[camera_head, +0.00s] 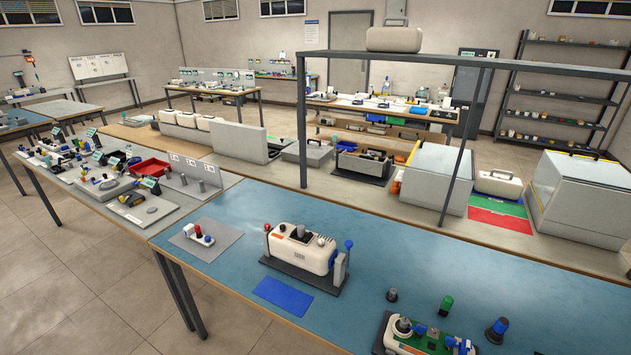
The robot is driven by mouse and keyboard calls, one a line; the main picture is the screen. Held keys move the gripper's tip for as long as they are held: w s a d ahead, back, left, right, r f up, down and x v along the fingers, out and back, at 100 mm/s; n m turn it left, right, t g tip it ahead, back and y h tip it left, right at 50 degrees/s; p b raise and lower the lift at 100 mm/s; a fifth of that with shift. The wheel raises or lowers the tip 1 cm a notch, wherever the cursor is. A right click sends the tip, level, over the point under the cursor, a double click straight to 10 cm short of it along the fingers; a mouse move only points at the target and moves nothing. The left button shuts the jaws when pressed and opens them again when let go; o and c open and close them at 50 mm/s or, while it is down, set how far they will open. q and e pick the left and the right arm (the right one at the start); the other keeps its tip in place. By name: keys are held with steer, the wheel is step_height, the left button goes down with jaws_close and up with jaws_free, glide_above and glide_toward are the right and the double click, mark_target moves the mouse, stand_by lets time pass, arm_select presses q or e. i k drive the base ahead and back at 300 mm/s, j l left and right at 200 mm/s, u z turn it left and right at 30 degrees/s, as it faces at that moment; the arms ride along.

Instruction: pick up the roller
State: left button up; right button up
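I cannot tell for certain which item is the roller. On the blue table top (225,255), toward the right front, a small dark cylinder (391,295) stands upright beside a green-topped cylinder (446,304). Neither of my grippers is in view.
A blue flat pad (282,295) lies in front of the device. A grey mat (206,242) with small coloured parts lies left. A cream-and-green unit (418,342) is cut off at the bottom edge. A grey metal frame (303,125) rises behind. Bare blue surface lies right of the device.

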mark_target(444, 310)
steer(key=z, duration=1.2)
